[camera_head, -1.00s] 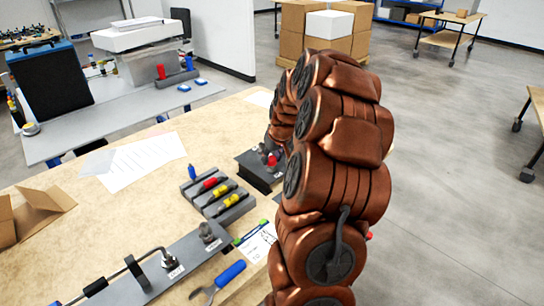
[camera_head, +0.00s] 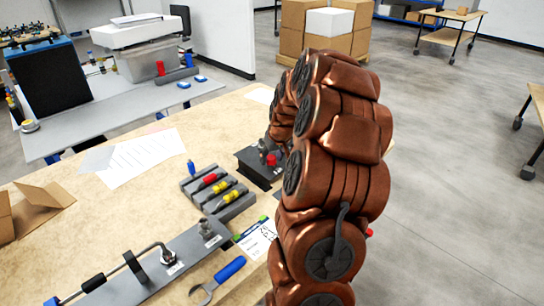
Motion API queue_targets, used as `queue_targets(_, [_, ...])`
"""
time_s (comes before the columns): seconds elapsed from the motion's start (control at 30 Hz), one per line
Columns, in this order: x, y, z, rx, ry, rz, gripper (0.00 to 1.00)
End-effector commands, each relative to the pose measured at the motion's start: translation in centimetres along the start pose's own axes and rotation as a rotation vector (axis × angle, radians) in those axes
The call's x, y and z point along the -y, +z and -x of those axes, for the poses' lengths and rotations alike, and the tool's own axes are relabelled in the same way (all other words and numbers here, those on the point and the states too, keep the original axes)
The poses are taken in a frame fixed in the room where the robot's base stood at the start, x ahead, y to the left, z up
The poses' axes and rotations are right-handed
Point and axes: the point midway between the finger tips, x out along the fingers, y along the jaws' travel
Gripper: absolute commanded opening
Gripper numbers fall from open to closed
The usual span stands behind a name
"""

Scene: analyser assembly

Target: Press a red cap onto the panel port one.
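A small red cap (camera_head: 271,159) shows at the dark block (camera_head: 250,169) on the bench, just left of my arm. A grey part that may belong to my gripper is right beside the cap; my gripper is mostly hidden behind my copper-coloured arm, and its fingers cannot be made out. I cannot tell whether it touches the cap. A grey panel strip (camera_head: 190,260) at the front left carries an upright fitting (camera_head: 206,230) and an elbow pipe (camera_head: 157,250), each by a white label too small to read.
A slotted grey tray (camera_head: 236,208) holds red and yellow pieces, with a blue one (camera_head: 191,167) at its far end. A blue-handled wrench (camera_head: 229,270), a labelled card (camera_head: 257,237) and papers (camera_head: 140,156) lie on the bench. An open cardboard box (camera_head: 40,207) stands at left.

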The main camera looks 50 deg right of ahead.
Motion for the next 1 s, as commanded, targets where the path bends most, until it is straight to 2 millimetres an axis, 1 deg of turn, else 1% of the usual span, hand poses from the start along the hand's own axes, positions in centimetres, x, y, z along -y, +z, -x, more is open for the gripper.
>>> queue_targets(0.03, [0.0, 0.0, 0.0, 0.0, 0.0, 0.0, 0.57])
queue_targets(0.1, [0.0, 0.0, 0.0, 0.0, 0.0, 0.0, 0.65])
queue_targets(0.4, [0.0, 0.0, 0.1, -0.001, 0.0, 0.0, 0.65])
queue_targets(0.57, [0.0, -0.1, 1.0, -0.001, 0.0, 0.0, 0.65])
queue_targets(0.67, [0.0, -0.1, 2.3, -0.002, 0.001, 0.0, 0.65])
queue_targets(1.0, [-0.1, -0.2, 8.7, -0.005, 0.002, 0.0, 0.65])
